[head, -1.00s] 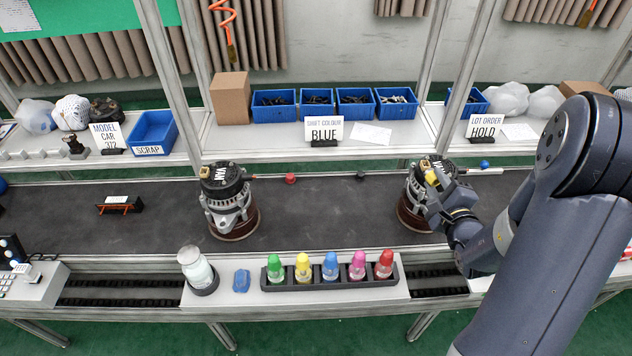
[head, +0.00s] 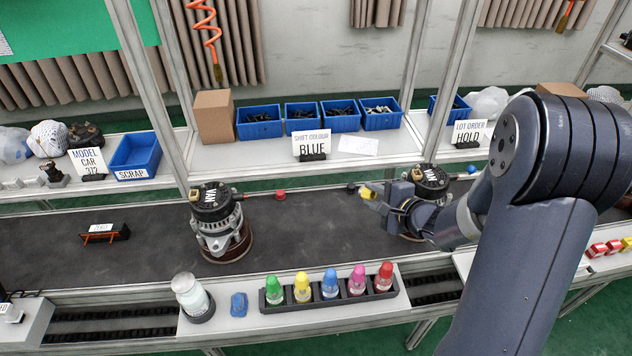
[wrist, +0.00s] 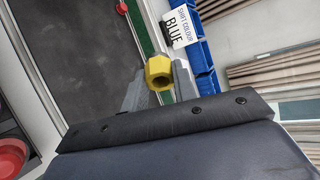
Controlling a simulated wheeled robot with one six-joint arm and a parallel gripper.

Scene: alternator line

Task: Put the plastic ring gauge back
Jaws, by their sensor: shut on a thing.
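My gripper (head: 373,196) is shut on a small yellow piece with a hole in its end, which I take to be the plastic ring gauge (head: 366,190). In the wrist view the yellow ring gauge (wrist: 159,74) sits between the two grey fingers. The gripper is above the conveyor, just left of the right alternator (head: 431,183), which my wrist partly hides. Another alternator (head: 218,222) stands on the left of the belt. I cannot tell where the gauge's own place is.
A rack (head: 330,300) of coloured bottles stands in front. Blue bins (head: 259,121) and signs line the back shelf.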

